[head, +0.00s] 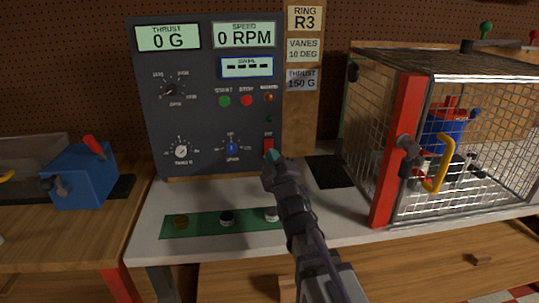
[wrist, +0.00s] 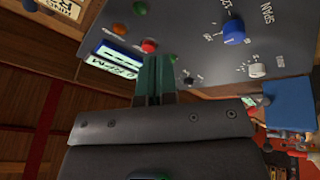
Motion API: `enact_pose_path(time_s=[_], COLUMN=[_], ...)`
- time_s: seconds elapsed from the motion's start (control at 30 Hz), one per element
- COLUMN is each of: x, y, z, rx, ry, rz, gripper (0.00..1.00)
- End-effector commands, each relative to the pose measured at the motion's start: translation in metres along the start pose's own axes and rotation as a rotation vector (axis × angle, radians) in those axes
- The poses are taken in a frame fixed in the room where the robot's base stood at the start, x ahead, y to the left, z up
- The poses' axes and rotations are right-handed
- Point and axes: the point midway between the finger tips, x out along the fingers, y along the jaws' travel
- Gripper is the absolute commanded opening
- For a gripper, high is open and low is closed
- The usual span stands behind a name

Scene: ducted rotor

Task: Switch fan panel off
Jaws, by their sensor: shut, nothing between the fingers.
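The dark grey fan panel (head: 205,100) stands upright at the back of the white bench. Its lit displays read 0 G (head: 168,37) and 0 RPM (head: 244,35). A small blue-edged display (head: 247,67) shows dashes. A red switch (head: 268,145) sits low on the panel's right side; its small label is unreadable. My gripper (head: 271,157) is shut and empty just below and in front of this switch; contact cannot be told. In the wrist view its green fingers (wrist: 154,72) point at the panel, their tips close to a red round part (wrist: 149,46).
The green start button (head: 224,101), red stop button (head: 246,101) and blue knob (head: 232,148) are nearby. A wire cage (head: 440,130) with a red post stands right. A green strip (head: 195,224) with several round pieces lies in front. A blue box (head: 82,177) stands left.

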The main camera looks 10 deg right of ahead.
Motion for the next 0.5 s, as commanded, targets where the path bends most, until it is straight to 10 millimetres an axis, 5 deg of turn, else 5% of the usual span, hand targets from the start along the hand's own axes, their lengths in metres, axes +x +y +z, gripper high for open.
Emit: enact_pose_path(time_s=[0.5], x=[0.049], y=[-0.038], z=[0.037], rx=[0.001], ry=[-0.001], rz=[0.0], gripper=[0.0])
